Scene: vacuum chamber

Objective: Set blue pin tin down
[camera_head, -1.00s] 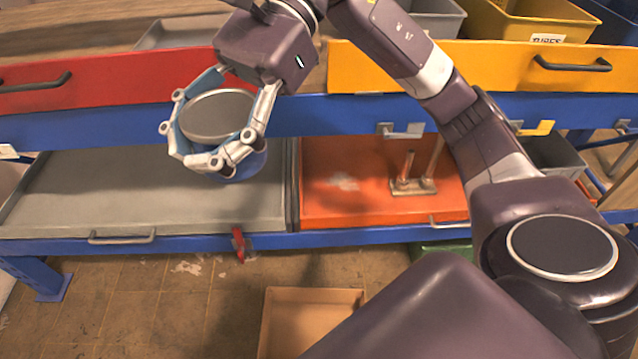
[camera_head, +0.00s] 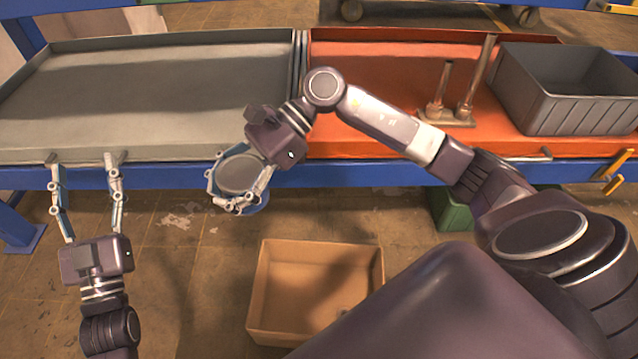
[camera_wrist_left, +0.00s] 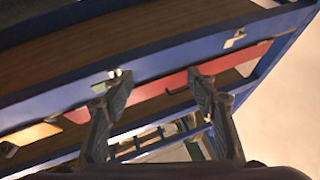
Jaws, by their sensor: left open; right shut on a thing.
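The blue pin tin (camera_head: 240,177), with a grey round lid, is held in my right gripper (camera_head: 238,190). Its blue side shows below the fingers, and it hangs in front of the blue shelf edge, above the floor as seen. My right arm reaches in from the right, and its fingers wrap around the tin. My left gripper (camera_head: 84,160) is open and empty, its fingertips in front of the edge of the grey tray (camera_head: 150,90). In the left wrist view the two fingers (camera_wrist_left: 155,90) are spread with nothing between them.
An orange tray (camera_head: 390,75) right of the grey one holds a metal stand with posts (camera_head: 448,105) and a grey bin (camera_head: 575,100). A cardboard box (camera_head: 318,280) stands on the floor, with a green crate (camera_head: 452,210) behind my right arm. The grey tray is empty.

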